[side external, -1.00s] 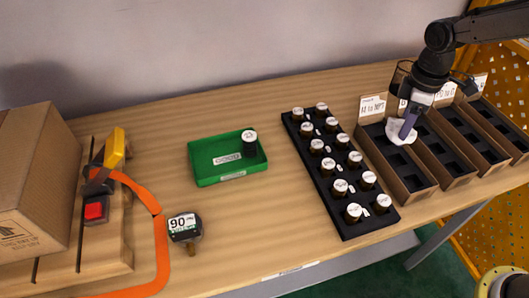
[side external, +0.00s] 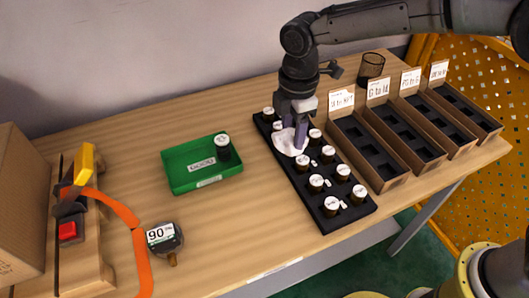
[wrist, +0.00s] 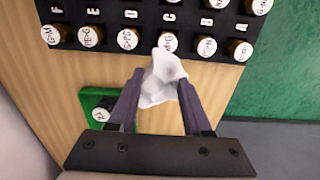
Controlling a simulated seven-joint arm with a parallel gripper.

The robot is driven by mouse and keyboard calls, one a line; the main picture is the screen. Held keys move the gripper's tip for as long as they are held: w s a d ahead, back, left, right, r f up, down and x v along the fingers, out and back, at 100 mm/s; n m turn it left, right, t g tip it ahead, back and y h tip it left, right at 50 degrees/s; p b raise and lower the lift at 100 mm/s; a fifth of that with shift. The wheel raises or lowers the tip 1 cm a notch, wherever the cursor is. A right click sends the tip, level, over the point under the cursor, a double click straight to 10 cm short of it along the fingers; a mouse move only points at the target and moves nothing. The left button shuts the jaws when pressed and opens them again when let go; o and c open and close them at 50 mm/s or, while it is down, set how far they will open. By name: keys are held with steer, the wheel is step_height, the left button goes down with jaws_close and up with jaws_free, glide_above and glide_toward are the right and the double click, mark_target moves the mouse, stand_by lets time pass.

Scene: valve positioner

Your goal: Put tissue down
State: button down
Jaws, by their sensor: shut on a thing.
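A crumpled white tissue (side external: 287,143) is held between the fingertips of my gripper (side external: 296,143), which is shut on it. In the side view the tissue is over the upper part of the black bottle rack (side external: 336,222) and hides part of it. In the wrist view the tissue (wrist: 163,78) hangs between the purple-grey fingers of my gripper (wrist: 158,90), and its upper end overlaps the rack's edge. I cannot tell whether the tissue touches the rack or the table.
A green tray (side external: 182,183) with one dark bottle (side external: 222,146) stands left of the rack. A gauge marked 90 (side external: 164,238) lies front left. Bare table lies between tray and rack.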

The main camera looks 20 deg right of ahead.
glide_above(268, 163)
step_height(268, 163, down, 6)
steer(key=shift+f, duration=1.75)
steer(key=shift+f, duration=0.1)
steer(key=shift+c, duration=1.7)
jaws_free()
step_height(268, 163, up, 12)
steer(key=shift+s, duration=0.1)
